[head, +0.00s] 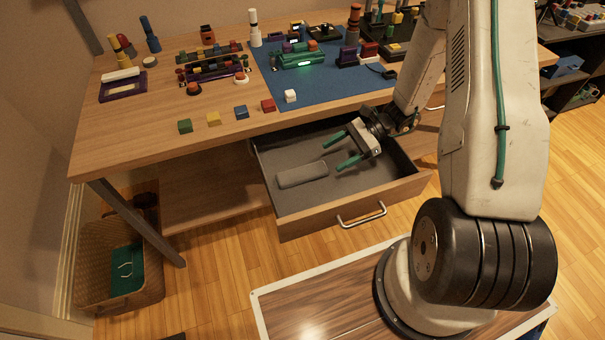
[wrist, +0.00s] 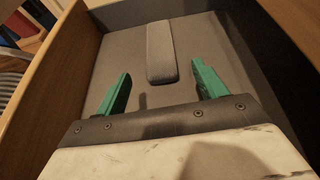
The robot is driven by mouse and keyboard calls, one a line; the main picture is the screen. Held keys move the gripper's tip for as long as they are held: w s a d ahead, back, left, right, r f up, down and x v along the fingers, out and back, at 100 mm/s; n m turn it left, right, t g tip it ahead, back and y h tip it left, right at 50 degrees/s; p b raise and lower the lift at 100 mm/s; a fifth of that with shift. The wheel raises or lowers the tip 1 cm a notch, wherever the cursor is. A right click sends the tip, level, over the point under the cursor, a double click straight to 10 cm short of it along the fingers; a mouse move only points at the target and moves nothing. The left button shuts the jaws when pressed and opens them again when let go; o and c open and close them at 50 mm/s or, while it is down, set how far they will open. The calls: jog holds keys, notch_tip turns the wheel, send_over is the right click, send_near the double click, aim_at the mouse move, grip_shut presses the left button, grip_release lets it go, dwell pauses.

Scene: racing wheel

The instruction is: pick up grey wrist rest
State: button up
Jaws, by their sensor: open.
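The grey wrist rest (head: 302,174) is a long padded bar lying flat in the open drawer (head: 330,212), left of the drawer's middle. In the wrist view the wrist rest (wrist: 161,51) lies beyond the fingertips, lengthwise and roughly between the lines of the two fingers. My gripper (head: 343,149) has green fingers and is open and empty. It hangs over the drawer, to the right of the wrist rest in the head view and apart from it.
The drawer's front panel with its handle (head: 362,215) and its side walls surround the wrist rest. The wooden desk top (head: 140,140) overhangs the drawer's back and holds small coloured blocks and a blue mat (head: 325,90). A wicker basket (head: 88,262) stands on the floor at left.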

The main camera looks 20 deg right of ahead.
aim_at(313, 169)
jog(key=shift+f, duration=0.55)
jog(key=shift+a+f+m, duration=0.2)
jog(key=shift+m, duration=0.1)
jog(key=x, duration=0.7)
jog(key=shift+s+a+r, duration=0.1)
jog(key=shift+a+r, duration=0.2)
jog(key=c, duration=1.1)
